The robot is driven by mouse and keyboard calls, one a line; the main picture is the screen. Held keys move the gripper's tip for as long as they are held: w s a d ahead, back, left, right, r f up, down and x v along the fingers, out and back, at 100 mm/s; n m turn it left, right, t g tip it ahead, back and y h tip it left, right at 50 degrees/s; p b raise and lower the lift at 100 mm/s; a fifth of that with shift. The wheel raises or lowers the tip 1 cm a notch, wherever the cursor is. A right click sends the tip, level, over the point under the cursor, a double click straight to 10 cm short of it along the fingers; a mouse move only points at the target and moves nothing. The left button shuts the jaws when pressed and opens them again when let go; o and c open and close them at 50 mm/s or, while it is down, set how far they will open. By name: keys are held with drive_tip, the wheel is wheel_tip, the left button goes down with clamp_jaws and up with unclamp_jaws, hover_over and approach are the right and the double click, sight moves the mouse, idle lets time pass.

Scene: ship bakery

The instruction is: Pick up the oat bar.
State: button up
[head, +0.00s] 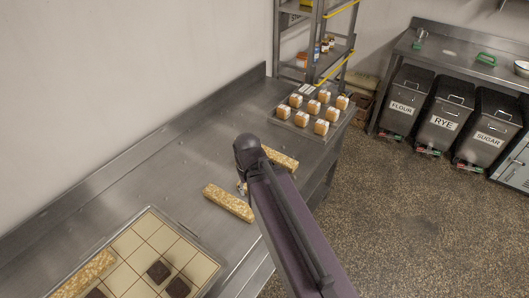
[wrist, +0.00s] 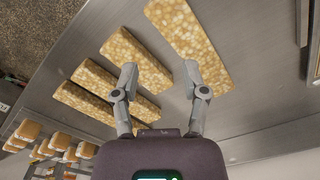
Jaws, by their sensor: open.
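In the wrist view, my gripper (wrist: 161,80) is open, its two fingers apart with nothing held between them. Several oat bars, golden and grainy, lie on the steel counter. One oat bar (wrist: 188,42) lies beyond the right finger; another oat bar (wrist: 136,58) lies beyond the left finger, and more lie farther left (wrist: 84,101). In the head view, one oat bar (head: 228,204) lies left of my arm and another (head: 283,159) shows partly behind it. My arm hides most of the gripper there. I cannot tell the fingertips' height above the counter.
A gridded board (head: 137,241) at the front left carries another oat bar (head: 86,273) and dark brown squares (head: 158,271). A tray (head: 301,130) of small orange-and-white blocks stands at the counter's far end. A wall runs along the counter's left side. A metal rack (head: 283,70) stands behind.

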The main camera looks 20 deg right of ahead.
drive_tip(key=shift+a, duration=0.1)
drive_tip(key=shift+o, duration=1.2)
drive_tip(key=shift+a, duration=0.1)
drive_tip(key=o, duration=0.4)
drive_tip(key=shift+c, duration=0.2)
drive_tip(key=w+m, duration=0.1)
drive_tip(key=w, duration=0.1)
wheel_tip(320, 180, up, 3)
drive_tip(key=m+p, duration=0.4)
drive_tip(key=m, duration=2.4)
hover_over(266, 150)
drive_tip(key=shift+w+r+b, duration=0.15)
drive_tip(key=shift+r+b, duration=0.05)
drive_tip(key=shift+b, duration=0.1)
drive_tip(key=shift+f, duration=0.15)
wheel_tip(266, 150, down, 8)
drive_tip(key=b, duration=0.8)
drive_tip(key=shift+f+b, duration=0.15)
drive_tip(key=shift+b, duration=0.15)
